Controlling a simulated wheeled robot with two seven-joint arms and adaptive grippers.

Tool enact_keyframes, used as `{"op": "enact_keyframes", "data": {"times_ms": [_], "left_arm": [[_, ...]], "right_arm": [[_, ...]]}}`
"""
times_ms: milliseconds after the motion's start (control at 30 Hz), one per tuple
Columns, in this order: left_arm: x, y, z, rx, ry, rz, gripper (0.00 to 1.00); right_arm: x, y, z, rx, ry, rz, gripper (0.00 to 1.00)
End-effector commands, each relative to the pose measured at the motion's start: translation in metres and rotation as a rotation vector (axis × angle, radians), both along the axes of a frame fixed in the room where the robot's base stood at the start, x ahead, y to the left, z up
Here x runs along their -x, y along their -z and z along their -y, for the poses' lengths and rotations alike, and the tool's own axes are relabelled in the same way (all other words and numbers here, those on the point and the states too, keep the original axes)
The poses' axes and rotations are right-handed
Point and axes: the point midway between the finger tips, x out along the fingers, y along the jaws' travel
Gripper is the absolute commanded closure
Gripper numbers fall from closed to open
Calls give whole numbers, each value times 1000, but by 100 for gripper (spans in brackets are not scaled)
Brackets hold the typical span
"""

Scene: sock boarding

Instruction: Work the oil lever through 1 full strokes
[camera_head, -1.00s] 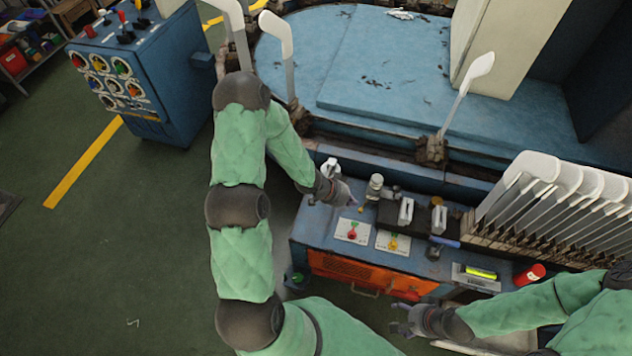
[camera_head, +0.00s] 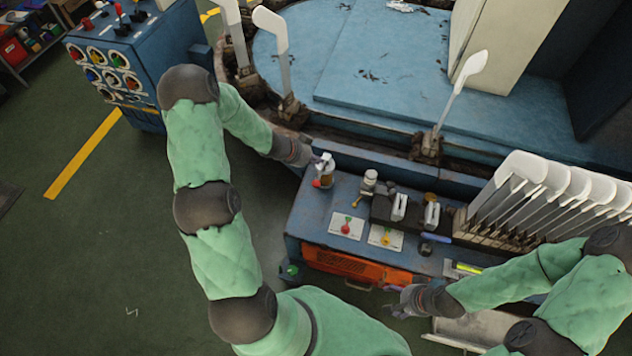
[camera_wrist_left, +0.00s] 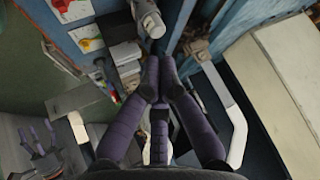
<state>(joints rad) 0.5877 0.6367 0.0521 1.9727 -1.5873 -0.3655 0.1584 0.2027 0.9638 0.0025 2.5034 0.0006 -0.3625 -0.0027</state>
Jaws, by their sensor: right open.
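A small dispenser-like fitting with a white top and an orange-red body (camera_head: 325,172) stands at the left back corner of the blue bench; it may be the oiler, but I cannot make out its lever. My left gripper (camera_head: 308,158) is just left of its top; contact is unclear. In the left wrist view my left gripper's purple fingers (camera_wrist_left: 158,66) are closed together at the tips, with nothing clearly between them. A silver cylindrical fitting (camera_head: 369,180) with a yellow-tipped rod stands to the right. My right gripper (camera_head: 396,302) is open and empty before the bench.
Cards with red (camera_head: 346,226) and yellow (camera_head: 386,237) knobs lie on the bench. A rack of white sock boards (camera_head: 535,175) stands at right. The blue machine table (camera_head: 370,70) lies behind; a control cabinet (camera_head: 140,55) is at far left.

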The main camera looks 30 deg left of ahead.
Motion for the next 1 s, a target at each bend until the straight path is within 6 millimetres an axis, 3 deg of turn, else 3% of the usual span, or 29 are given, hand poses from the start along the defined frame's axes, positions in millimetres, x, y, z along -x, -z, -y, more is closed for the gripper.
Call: {"op": "enact_keyframes", "data": {"times_ms": [267,1000], "left_arm": [[1,12,0,0,0,0,100],[9,72,2,1,-2,-1,100]], "right_arm": [[0,15,0,0,0,0,29],[0,92,0,0,0,0,29]]}}
